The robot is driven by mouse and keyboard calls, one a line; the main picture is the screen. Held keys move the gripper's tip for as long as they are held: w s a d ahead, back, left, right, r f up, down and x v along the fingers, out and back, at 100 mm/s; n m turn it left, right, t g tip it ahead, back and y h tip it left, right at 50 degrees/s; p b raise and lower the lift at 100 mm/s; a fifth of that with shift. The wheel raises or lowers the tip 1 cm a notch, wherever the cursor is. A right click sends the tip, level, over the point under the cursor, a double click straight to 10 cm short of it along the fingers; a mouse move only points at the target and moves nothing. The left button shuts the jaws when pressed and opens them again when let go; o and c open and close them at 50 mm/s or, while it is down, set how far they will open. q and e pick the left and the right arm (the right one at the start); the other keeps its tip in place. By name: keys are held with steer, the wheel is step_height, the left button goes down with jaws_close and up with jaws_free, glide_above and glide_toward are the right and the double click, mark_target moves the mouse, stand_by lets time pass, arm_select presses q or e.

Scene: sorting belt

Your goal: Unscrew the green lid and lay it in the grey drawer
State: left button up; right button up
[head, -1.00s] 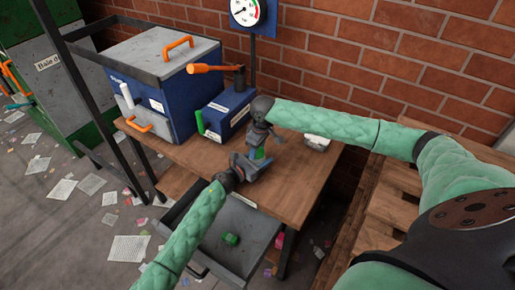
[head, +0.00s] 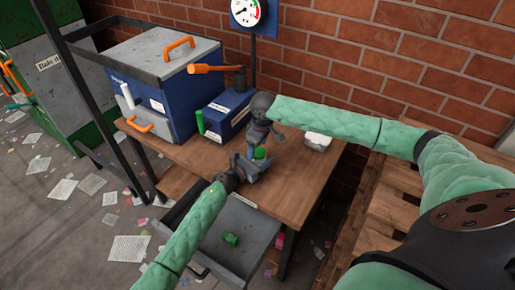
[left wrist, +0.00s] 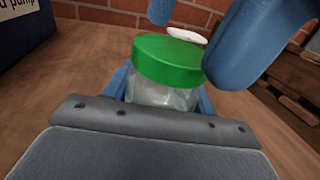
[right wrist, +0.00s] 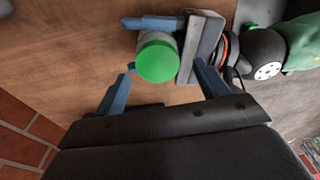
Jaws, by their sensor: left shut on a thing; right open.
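The green lid (left wrist: 168,60) sits on top of a clear glass jar (left wrist: 160,95) with pale contents. The jar stands upright over the table, and my left gripper (head: 254,168) is shut on it from the side. My right gripper (head: 266,140) is open and empty, pointing down just above the lid (head: 260,153). In the right wrist view its fingers are on either side of the lid (right wrist: 158,60), apart from it. The grey drawer (head: 254,232) is pulled out below the table's front. A small green object (head: 231,239) lies in it.
A blue pump box (head: 226,115) with an orange lever and a larger blue bin (head: 165,100) stand at the back left of the wooden table (head: 300,182). A small white object (head: 317,141) lies at the table's back right. A brick wall (head: 400,70) closes the back.

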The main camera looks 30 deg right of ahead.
mark_target(258, 152)
steer(key=shift+r, duration=1.7)
steer(key=m, duration=0.4)
steer(key=shift+h, duration=0.3)
steer(key=m, duration=0.8)
steer(key=shift+a+m+h, duration=0.1)
steer(key=shift+m+h, duration=0.2)
steer(key=shift+h, duration=0.1)
steer(key=m, duration=0.3)
steer(key=shift+m, duration=0.3)
steer(key=shift+o, duration=0.5)
